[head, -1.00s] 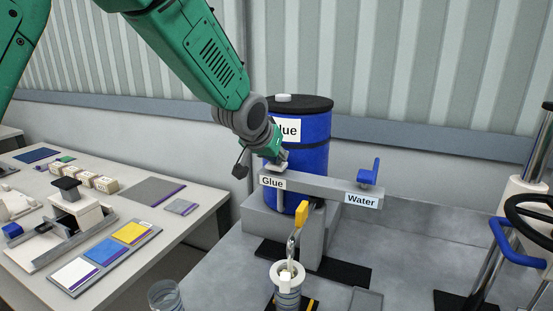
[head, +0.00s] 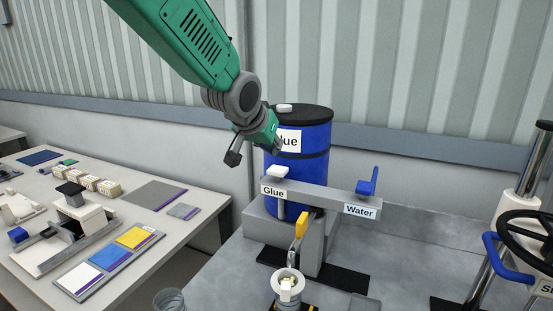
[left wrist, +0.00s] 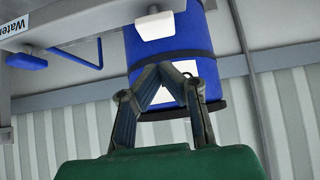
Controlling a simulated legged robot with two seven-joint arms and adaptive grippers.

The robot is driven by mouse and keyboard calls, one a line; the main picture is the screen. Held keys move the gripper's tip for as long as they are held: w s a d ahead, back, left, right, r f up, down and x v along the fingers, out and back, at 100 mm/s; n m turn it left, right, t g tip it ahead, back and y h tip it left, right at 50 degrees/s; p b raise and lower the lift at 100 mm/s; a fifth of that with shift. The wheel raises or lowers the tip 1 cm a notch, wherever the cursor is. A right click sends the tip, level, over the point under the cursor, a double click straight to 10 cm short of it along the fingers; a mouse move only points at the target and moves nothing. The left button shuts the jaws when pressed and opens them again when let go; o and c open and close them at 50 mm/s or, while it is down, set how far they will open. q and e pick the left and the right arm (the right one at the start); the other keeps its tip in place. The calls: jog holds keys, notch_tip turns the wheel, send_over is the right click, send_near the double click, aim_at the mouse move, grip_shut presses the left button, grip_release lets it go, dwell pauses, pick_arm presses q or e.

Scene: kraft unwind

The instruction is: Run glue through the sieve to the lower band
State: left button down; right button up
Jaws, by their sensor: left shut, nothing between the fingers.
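My left gripper (head: 276,147) is shut and empty, in front of the blue glue drum (head: 314,167). It is a little above and apart from the white glue handle (head: 278,173) on the grey bar (head: 318,195) labelled Glue and Water. The left wrist view shows its fingertips together (left wrist: 165,68), with the white handle (left wrist: 155,26) ahead. A yellow lever (head: 301,225) sits below the bar. Below it, a pale cup with a white piece on top (head: 289,284) stands at the bottom; its inside and any band are unclear. The right gripper is out of view.
A blue water handle (head: 368,182) stands on the bar's right end. A clear glass (head: 169,300) is at the bottom edge. A black wheel (head: 532,232) and blue handle are at right. The left table (head: 210,220) holds coloured plates and blocks.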

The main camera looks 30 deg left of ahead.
pick_arm(q)
jog(key=v, duration=0.6)
jog(key=shift+b, duration=0.3)
jog(key=shift+r, duration=0.1)
dwell(0.8)
